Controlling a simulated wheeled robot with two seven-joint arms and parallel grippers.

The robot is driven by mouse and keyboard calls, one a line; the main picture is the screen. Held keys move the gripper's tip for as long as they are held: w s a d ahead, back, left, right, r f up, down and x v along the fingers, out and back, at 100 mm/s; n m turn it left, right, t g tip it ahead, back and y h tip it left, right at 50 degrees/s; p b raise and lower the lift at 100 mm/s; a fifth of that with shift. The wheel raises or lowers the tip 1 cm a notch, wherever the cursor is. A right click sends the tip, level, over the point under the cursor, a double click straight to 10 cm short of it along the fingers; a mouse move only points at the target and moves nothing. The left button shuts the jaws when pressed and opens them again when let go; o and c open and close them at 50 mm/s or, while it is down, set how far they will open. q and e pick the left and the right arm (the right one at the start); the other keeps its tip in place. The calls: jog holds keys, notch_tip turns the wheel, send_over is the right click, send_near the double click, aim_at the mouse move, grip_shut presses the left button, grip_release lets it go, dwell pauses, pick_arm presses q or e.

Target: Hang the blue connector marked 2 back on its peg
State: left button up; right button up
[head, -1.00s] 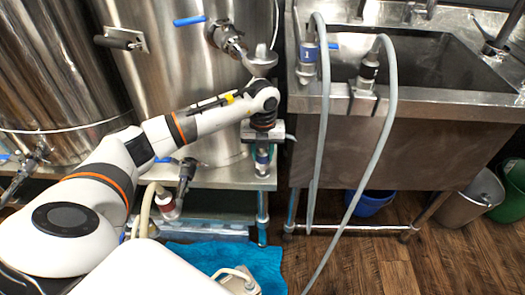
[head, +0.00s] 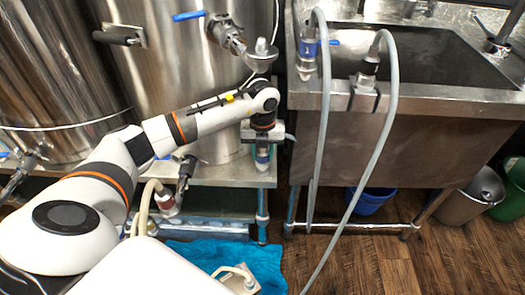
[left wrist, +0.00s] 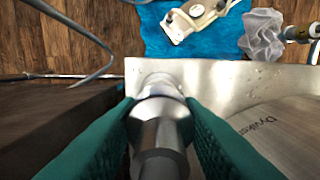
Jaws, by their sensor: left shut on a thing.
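My left gripper (head: 263,134) points down at the edge of the steel shelf beside the kettle. It is shut on a metal connector (head: 263,154) with a bluish band. In the left wrist view the silver connector (left wrist: 160,122) sits between the teal finger pads of my left gripper (left wrist: 160,130). No number can be read on it. Another connector with a blue band (head: 307,52) hangs at the sink's left rim on a grey hose. A third, dark-banded connector (head: 369,68) sits at the sink's front rim bracket (head: 364,97). My right gripper is out of view.
The steel sink (head: 410,125) stands to the right, with grey hoses (head: 382,130) looping down in front. A kettle valve (head: 228,35) is behind my arm. A red-banded connector (head: 167,205) is below it. A blue towel (head: 205,253) lies on the floor.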

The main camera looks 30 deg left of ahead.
pick_arm(q)
jog(key=shift+f+b, duration=0.4)
jog(key=shift+f, duration=0.3)
jog(key=o, duration=1.1)
jog(key=shift+o, duration=0.2)
jog(key=shift+r, duration=0.25)
notch_tip(320, 180, up, 7)
jog(key=shift+r+p, duration=0.1)
jog(key=shift+p, duration=0.75)
